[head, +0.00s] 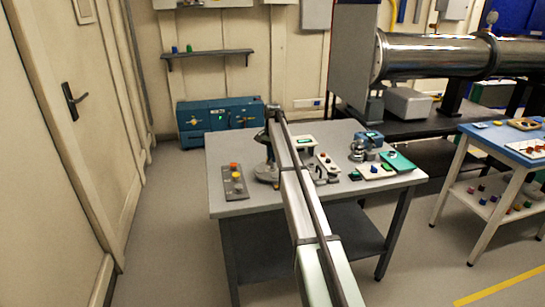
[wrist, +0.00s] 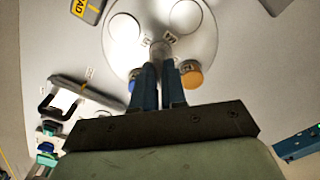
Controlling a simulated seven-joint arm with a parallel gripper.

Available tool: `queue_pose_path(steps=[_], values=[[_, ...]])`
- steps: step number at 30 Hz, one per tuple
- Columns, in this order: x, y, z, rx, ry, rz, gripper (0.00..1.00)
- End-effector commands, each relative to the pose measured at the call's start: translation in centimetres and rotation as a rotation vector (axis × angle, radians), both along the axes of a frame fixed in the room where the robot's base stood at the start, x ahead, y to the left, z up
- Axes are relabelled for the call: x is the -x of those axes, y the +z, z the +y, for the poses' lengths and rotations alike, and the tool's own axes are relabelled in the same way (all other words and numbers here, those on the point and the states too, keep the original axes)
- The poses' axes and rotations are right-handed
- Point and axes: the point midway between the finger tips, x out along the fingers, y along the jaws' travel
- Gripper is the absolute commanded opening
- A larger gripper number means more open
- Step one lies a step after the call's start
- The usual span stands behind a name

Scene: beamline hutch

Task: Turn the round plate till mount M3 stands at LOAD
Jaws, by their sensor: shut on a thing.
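The round plate (wrist: 205,48) is pale grey and fills the upper middle of the wrist view, with large light discs on it. In the head view the plate (head: 264,178) is mostly hidden behind my arm. My gripper (wrist: 158,62) is shut on a grey upright post (wrist: 158,47) at the plate's near part. A small label beside the post is too blurred to read surely. An orange-topped mount (wrist: 191,76) stands right of the fingers and a blue one (wrist: 134,78) left. I cannot tell which mount is M3.
The plate is on a grey table (head: 230,205). A grey button box (head: 235,182) stands at left. A small blue-topped device (head: 369,141) and a green-ended panel (head: 397,161) stand at right. A dark clamp-like holder (wrist: 62,103) lies left of the plate.

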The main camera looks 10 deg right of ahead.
Motion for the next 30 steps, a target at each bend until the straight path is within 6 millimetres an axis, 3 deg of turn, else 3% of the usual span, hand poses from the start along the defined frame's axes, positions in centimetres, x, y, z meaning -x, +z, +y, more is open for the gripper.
queue_pose_path(steps=[20,30], values=[[0.01,0.02,0.01,0.0,-0.027,0.0,0.0],[0.01,0.03,0.01,0.0,-0.234,0.0,0.0]])
